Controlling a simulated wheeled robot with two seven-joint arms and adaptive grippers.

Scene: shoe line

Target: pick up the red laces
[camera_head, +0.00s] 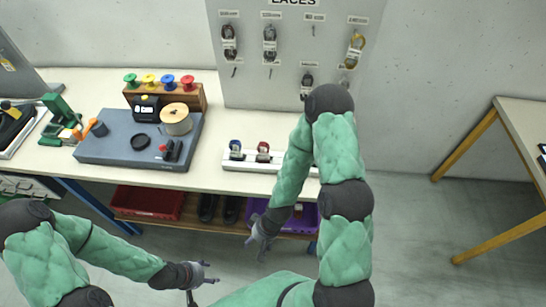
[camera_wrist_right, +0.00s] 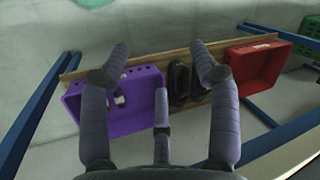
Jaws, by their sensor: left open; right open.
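The laces board (camera_head: 285,85) stands upright at the back of the table. Dark lace bundles (camera_head: 229,42) and a yellow one (camera_head: 355,50) hang on it, and one upper hook is bare. No hanging bundle is clearly red; my right arm may hide part of the board. My right gripper (camera_head: 260,236) is open and empty, low in front of the table's edge. In the right wrist view its spread fingers (camera_wrist_right: 162,85) point toward the lower shelf. My left gripper (camera_head: 205,275) is open and empty at the lower left, away from the table.
A white rack (camera_head: 238,164) with small red- and blue-topped items stands before the board. A grey mat (camera_head: 120,154), spool stand (camera_head: 185,96) and green tool (camera_head: 62,120) lie left. Below are a red bin (camera_head: 150,202), dark shoes (camera_wrist_right: 180,82) and a purple bin (camera_wrist_right: 142,90).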

